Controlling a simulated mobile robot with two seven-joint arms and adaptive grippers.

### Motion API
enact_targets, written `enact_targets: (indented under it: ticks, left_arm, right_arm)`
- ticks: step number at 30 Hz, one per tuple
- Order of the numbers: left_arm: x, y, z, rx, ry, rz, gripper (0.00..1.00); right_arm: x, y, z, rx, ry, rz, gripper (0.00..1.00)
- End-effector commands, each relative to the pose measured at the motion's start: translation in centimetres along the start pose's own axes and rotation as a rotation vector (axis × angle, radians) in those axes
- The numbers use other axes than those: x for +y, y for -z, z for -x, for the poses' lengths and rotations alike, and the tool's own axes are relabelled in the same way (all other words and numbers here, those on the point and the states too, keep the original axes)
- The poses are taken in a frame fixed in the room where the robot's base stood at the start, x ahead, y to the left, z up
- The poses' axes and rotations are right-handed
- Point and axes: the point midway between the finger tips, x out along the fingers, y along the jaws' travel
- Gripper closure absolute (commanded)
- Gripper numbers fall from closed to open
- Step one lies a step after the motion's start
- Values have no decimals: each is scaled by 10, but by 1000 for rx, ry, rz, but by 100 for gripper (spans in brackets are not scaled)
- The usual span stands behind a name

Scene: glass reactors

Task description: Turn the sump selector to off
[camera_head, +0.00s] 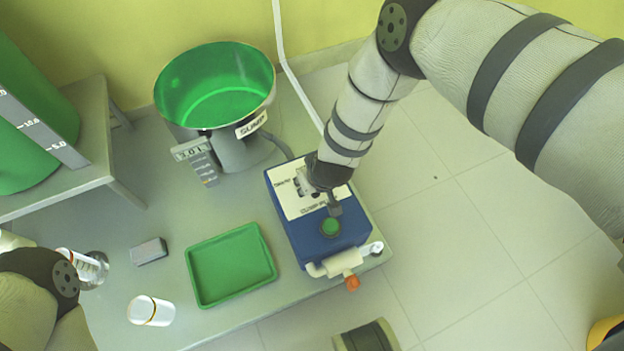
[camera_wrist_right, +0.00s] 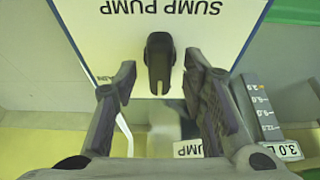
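The sump pump box (camera_head: 288,226) is blue with a white label panel. In the right wrist view, its panel (camera_wrist_right: 100,35) reads "SUMP PUMP" and carries a black selector knob (camera_wrist_right: 160,62). The knob's pale pointer line points down in that picture, away from the title. My right gripper (camera_wrist_right: 163,82) is open, with one finger on each side of the knob and visible gaps between. In the head view, my right gripper (camera_head: 325,188) is over the panel and hides the selector. Most position labels are hidden. My left arm shows at the lower left; its fingers do not show.
A green button (camera_head: 330,227) is on the box's near end, beside the gripper. A valve with an orange knob (camera_head: 352,283) is at its front. A green tray (camera_head: 230,265), grey block (camera_head: 149,251) and white cylinder (camera_head: 151,311) lie left. The green-lined sump vessel (camera_head: 215,90) stands behind.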

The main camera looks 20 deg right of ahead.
Motion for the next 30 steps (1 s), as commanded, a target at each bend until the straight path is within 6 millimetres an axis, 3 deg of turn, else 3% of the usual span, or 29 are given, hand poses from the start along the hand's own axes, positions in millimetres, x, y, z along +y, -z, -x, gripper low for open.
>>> enact_targets:
  ticks: [8,21,30]
  left_arm:
    - [0,0,0,0,0,0,100]
    - [0,0,0,0,0,0,100]
    - [0,0,0,0,0,0,100]
  right_arm:
    - [0,1,6,1,0,0,62]
    - [0,1,109,2,0,0,62]
    - [0,0,121,0,0,0,62]
